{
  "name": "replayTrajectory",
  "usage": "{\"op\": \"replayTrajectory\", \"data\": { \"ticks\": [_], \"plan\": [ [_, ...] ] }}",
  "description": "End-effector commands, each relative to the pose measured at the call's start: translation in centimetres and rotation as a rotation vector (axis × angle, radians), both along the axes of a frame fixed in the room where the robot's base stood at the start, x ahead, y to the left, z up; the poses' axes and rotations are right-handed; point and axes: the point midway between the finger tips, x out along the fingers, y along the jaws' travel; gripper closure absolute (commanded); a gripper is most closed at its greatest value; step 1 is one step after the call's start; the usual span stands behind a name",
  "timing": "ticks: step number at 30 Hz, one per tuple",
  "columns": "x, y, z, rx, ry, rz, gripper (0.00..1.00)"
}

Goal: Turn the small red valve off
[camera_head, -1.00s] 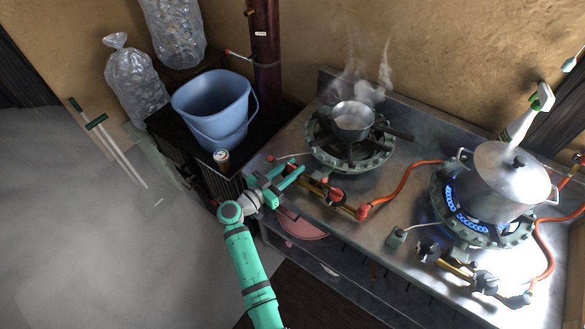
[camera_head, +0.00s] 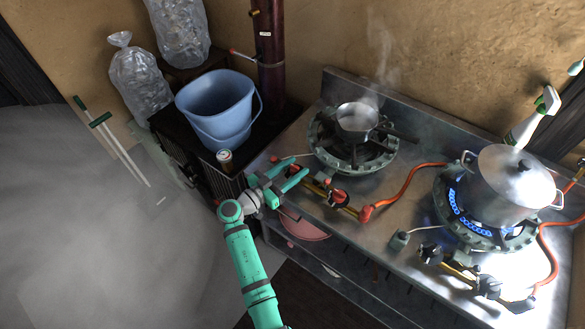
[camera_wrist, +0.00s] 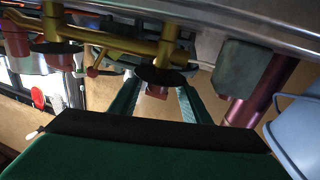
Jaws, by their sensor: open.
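A brass gas pipe with red-and-black valve knobs runs along the front of the left burner (camera_head: 372,163). My gripper is open at the stove's left front corner. In the wrist view, a dull red knob (camera_wrist: 157,93) under a black disc lies between my open fingers (camera_wrist: 158,86), with no clear contact. A second such knob (camera_wrist: 58,62) and a small red piece (camera_wrist: 93,71) show to its left. I cannot tell which is the small valve.
A pan (camera_head: 356,118) steams on the left burner, which shows no flame. A large pot (camera_head: 508,183) stands on the right burner, lit blue. An orange hose (camera_head: 400,177) crosses the steel counter. A blue bucket (camera_head: 216,108) and a can (camera_head: 224,156) stand left of it.

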Motion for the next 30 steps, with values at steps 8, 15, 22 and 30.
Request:
{"op": "replayTrajectory", "data": {
  "ticks": [8,15,22,30],
  "plan": [
    [-2.9,3.7,-0.1,0.000,0.001,0.009,0.57],
    [-5.6,7.0,0.0,0.000,0.000,0.015,0.57],
    [-6.9,8.4,0.0,0.000,0.001,0.012,0.57],
    [-7.0,8.4,0.0,0.000,0.001,0.011,0.57]
  ]
}}
